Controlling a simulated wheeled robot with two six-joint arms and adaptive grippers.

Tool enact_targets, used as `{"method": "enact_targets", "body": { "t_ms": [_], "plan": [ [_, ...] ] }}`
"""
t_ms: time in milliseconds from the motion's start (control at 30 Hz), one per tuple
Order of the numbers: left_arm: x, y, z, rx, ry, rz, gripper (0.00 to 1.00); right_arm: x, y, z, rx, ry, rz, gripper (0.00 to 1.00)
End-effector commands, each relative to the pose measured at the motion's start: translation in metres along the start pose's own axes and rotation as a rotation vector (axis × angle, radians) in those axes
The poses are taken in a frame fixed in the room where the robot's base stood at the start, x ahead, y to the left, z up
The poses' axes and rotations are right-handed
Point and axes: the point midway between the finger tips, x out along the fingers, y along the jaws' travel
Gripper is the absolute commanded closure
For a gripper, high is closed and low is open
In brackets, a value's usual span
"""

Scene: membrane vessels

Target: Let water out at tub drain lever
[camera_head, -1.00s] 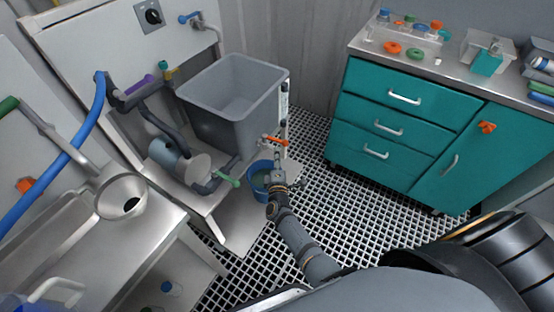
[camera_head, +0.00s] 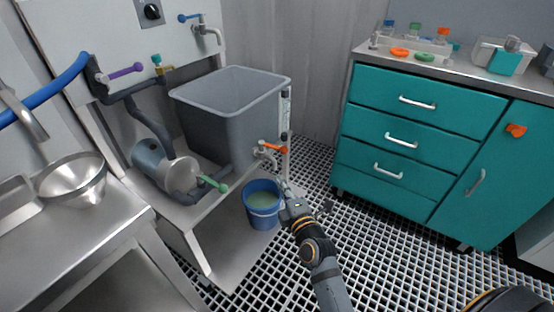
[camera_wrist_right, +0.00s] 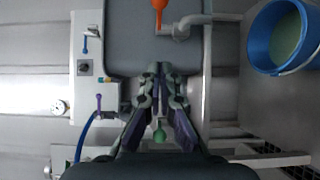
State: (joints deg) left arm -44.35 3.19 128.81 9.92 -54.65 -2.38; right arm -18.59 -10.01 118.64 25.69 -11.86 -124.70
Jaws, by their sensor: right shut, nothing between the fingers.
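The grey tub (camera_head: 235,105) stands on the metal stand. The orange tub drain lever (camera_head: 272,148) sits on the valve at the tub's lower front right; it also shows at the top of the right wrist view (camera_wrist_right: 159,12). A blue bucket (camera_head: 262,204) with greenish liquid stands below the valve; the right wrist view shows it at upper right (camera_wrist_right: 284,40). My right gripper (camera_head: 284,187) is shut and empty, just below and in front of the lever, apart from it in the wrist view (camera_wrist_right: 159,72). My left gripper is not in view.
A green lever (camera_head: 216,184) by the pump (camera_head: 165,168) is left of my right gripper. A purple lever (camera_head: 125,72) and blue lever (camera_head: 189,17) are higher up. Teal cabinets (camera_head: 400,140) stand right. Grated floor (camera_head: 375,225) is open between.

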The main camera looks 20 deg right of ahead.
Motion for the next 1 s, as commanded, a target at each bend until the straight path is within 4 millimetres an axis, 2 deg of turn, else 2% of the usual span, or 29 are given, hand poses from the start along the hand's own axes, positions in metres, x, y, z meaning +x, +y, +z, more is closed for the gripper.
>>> {"method": "enact_targets", "body": {
  "t_ms": [100,467,500,700,1000],
  "plan": [
    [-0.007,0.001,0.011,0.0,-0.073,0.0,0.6,0.02,0.005,0.0,-0.004,0.001,0.002,1.0],
    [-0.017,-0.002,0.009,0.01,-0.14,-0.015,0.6,0.097,0.003,0.0,-0.002,0.0,0.003,1.0],
    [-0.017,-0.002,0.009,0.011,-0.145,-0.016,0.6,0.102,0.002,0.007,-0.006,0.0,0.003,1.0],
    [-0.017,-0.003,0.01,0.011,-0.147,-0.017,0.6,0.118,0.001,0.025,-0.003,-0.001,0.002,1.0],
    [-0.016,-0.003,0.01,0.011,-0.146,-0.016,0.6,0.122,0.001,0.029,0.0,-0.001,0.001,1.0]
  ]
}}
